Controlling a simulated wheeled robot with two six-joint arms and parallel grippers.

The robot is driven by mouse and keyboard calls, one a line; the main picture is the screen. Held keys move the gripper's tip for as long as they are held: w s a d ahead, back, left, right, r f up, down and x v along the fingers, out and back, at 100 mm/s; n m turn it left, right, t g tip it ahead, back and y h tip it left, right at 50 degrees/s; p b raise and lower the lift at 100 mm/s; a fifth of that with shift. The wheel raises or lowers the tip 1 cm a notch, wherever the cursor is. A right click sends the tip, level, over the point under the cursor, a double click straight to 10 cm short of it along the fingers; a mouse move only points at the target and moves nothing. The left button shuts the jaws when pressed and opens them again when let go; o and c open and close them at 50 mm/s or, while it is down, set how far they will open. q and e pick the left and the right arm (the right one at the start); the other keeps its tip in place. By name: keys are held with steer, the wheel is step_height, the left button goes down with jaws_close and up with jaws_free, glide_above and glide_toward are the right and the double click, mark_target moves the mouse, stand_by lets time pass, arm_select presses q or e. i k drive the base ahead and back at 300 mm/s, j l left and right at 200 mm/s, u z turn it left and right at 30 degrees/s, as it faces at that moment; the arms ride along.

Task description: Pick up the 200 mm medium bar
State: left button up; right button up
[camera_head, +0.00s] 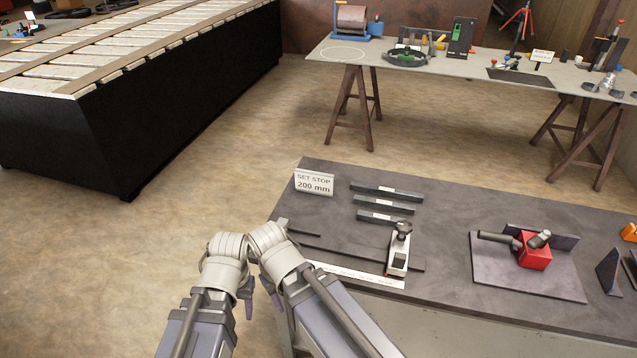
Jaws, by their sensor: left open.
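Three dark steel bars with small white labels lie side by side on the dark bench top in the head view. The far bar (387,191) looks longest and the near bar (384,217) shortest. The bar between them (384,205) looks medium in length; the labels are too small to read. My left gripper (247,299) is open at the left front of the bench, left of and nearer than the bars, not touching them. My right gripper (272,291) is close beside it; its jaws are mostly hidden.
A sign (314,183) reading "SET STOP 200 mm" stands left of the bars. A stop block with a black knob (399,249) sits on a rail in front of them. A red clamp (534,251) on a plate (490,270) is to the right. A trestle table (440,68) stands behind.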

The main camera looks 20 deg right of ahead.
mark_target(372, 202)
steer(key=u, duration=1.7)
steer(key=i+j+z, duration=0.2)
steer(key=i, duration=0.55)
steer(key=i+l+z, duration=0.2)
steer(key=i+z, duration=0.25)
steer(key=i, duration=0.15)
steer(key=i+z, duration=0.45)
steer(key=i, duration=0.2)
steer(key=i+j+z, duration=0.25)
steer(key=i+z, duration=0.2)
steer(key=i, duration=0.2)
steer(key=i+l+z, duration=0.2)
steer(key=i+z, duration=0.25)
steer(key=i, duration=0.35)
steer(key=i+j+z, duration=0.15)
steer(key=i+z, duration=0.3)
steer(key=i, duration=1.45)
steer(key=z, duration=3.35)
steer(key=i+l+z, duration=0.1)
steer(key=i+z, duration=0.35)
steer(key=k, duration=0.05)
